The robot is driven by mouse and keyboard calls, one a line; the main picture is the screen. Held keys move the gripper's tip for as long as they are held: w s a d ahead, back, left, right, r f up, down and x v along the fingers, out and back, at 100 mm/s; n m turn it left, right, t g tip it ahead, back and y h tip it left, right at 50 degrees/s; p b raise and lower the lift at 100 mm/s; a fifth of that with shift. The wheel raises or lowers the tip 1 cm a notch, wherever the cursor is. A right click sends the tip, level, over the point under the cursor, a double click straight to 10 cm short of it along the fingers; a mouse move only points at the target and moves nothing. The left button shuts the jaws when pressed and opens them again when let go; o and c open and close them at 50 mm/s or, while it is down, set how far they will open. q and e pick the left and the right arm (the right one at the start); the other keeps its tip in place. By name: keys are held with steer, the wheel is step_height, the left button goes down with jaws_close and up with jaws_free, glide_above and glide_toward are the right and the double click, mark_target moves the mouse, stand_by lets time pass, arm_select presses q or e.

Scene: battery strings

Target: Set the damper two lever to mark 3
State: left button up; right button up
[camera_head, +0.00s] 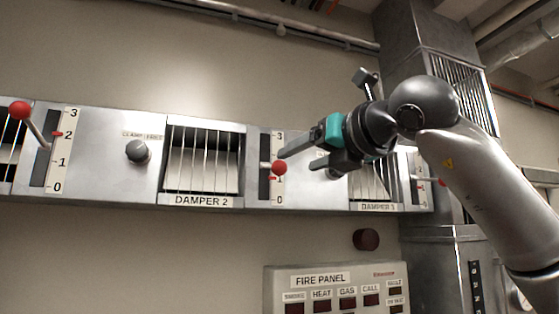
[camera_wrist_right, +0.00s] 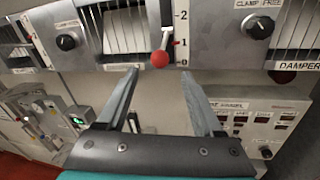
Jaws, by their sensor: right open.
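The damper two lever has a red ball (camera_head: 279,167) on a short stem, beside a scale plate marked 0 to 3, right of the DAMPER 2 louvre (camera_head: 200,160). A red pointer on the scale sits near mark 1. The ball also shows in the right wrist view (camera_wrist_right: 160,59). My right gripper (camera_head: 297,160) is open, its fingers pointing at the lever; in the right wrist view the ball appears just beyond the gap between the fingertips (camera_wrist_right: 159,73). Contact cannot be told. My left gripper is out of view.
A clamp knob (camera_head: 138,151) is left of the DAMPER 2 louvre. Another red-ball lever (camera_head: 20,110) is at far left, with a third unit behind my right arm. A fire panel (camera_head: 335,290) is below. The wall between them is mostly clear.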

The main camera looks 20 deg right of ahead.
mark_target(284, 165)
steer(key=p+x, duration=0.2)
steer(key=x, duration=0.5)
steer(key=shift+w+a+r+p, duration=0.1)
steer(key=shift+w+p, duration=0.15)
steer(key=shift+p, duration=0.15)
steer(key=shift+w+a, duration=0.1)
steer(key=shift+w, duration=0.35)
jaws_close()
stand_by(0.6)
